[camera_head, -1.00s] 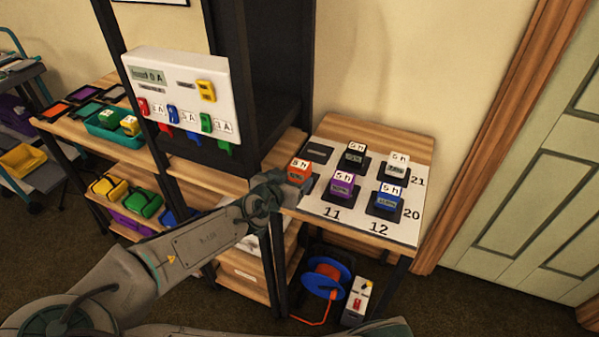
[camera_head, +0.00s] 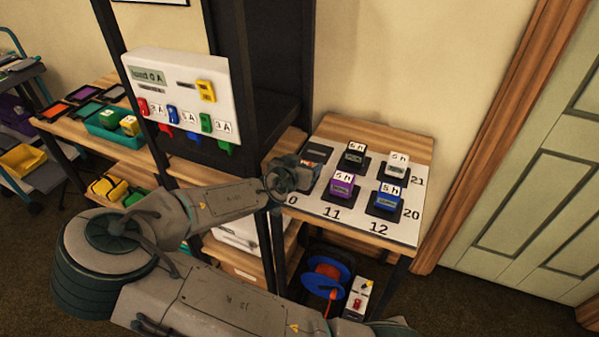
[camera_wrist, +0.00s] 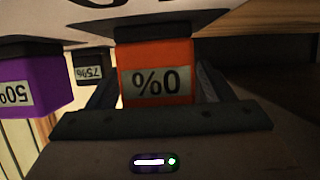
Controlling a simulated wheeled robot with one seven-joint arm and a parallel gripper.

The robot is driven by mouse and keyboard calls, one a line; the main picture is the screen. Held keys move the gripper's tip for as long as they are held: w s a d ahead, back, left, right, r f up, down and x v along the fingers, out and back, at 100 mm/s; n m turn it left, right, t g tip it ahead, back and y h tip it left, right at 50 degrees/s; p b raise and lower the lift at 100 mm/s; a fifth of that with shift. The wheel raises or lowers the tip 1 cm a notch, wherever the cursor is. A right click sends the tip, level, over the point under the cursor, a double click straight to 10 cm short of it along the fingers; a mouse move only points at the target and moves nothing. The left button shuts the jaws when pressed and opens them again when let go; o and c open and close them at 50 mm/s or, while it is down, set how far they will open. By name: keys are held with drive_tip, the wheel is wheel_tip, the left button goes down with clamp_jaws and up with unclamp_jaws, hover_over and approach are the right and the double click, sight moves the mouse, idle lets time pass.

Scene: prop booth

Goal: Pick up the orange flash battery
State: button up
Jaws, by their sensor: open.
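The orange flash battery (camera_wrist: 157,54) shows in the wrist view, upside down in that picture, with a 0% label facing the camera. It stands at the left side of the white numbered mat (camera_head: 345,222). My gripper (camera_wrist: 157,88) is open, with one finger on each side of the battery; I cannot tell whether the fingers touch it. In the head view my gripper (camera_head: 308,166) hides most of the battery.
A purple battery (camera_head: 341,187) labelled 50% in the wrist view stands close beside it. A black (camera_head: 354,157), a white (camera_head: 396,168) and a blue battery (camera_head: 387,200) stand on dark pads. The white meter panel (camera_head: 180,98) is at left.

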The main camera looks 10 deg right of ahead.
drive_tip(key=c, duration=1.3)
drive_tip(key=shift+r, duration=0.1)
